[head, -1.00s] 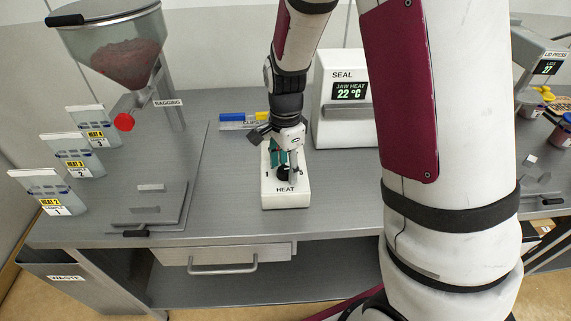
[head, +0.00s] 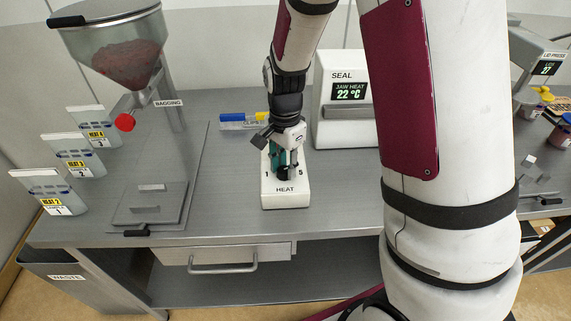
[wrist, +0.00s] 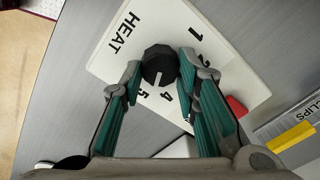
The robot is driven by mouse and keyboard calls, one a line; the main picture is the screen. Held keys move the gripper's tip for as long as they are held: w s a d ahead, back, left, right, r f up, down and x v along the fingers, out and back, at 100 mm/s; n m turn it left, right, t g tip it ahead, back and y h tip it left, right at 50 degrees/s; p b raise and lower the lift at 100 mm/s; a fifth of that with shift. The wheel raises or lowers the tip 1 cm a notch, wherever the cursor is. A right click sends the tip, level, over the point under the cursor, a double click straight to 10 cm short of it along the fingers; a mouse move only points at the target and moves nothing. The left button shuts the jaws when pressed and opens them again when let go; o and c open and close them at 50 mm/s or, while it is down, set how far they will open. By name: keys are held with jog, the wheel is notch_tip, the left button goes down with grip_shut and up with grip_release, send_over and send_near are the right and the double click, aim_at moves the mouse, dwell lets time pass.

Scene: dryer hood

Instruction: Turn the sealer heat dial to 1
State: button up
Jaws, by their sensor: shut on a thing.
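The white heat dial box (head: 285,200) stands on the grey bench in the head view, marked HEAT at the front, with 1 and 5 visible. In the wrist view, the black dial knob (wrist: 160,62) sits on the box face (wrist: 120,30). Its white pointer line faces the side with 4 and 5, roughly between them. The 1 and 2 also show; 3 is hidden by a finger. My gripper (wrist: 161,64) is shut on the knob, with one teal-padded finger on each side. In the head view, my gripper (head: 284,172) covers most of the knob.
The sealer (head: 344,120) behind reads JAW HEAT 22 °C. A blue and yellow clips box (head: 240,121) lies behind the dial box. The bagging hopper (head: 115,50) and several labelled sample bags (head: 62,190) stand left. Bench space left of the dial box is clear.

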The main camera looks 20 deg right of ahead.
jog(key=n, duration=0.4)
jog(key=shift+n, duration=0.3)
jog(key=n, duration=0.3)
jog(key=shift+a+n+p, duration=0.1)
jog(key=shift+n+p, duration=0.2)
jog(key=shift+n, duration=0.1)
jog(key=n, duration=0.3)
jog(key=shift+w+n, duration=0.1)
jog(key=shift+n, duration=0.2)
jog(key=n+p, duration=0.1)
jog(key=n, duration=0.2)
jog(key=shift+a+n, duration=0.1)
jog(key=shift+n, duration=0.2)
jog(key=n, duration=0.3)
jog(key=shift+n+p, duration=0.3)
jog(key=shift+p, duration=0.1)
jog(key=n+p, duration=0.1)
jog(key=n, duration=0.2)
jog(key=shift+a+r+n, duration=0.1)
jog(key=shift+n, duration=0.2)
jog(key=n+p, duration=0.1)
jog(key=n, duration=0.5)
jog(key=shift+n+p, duration=0.3)
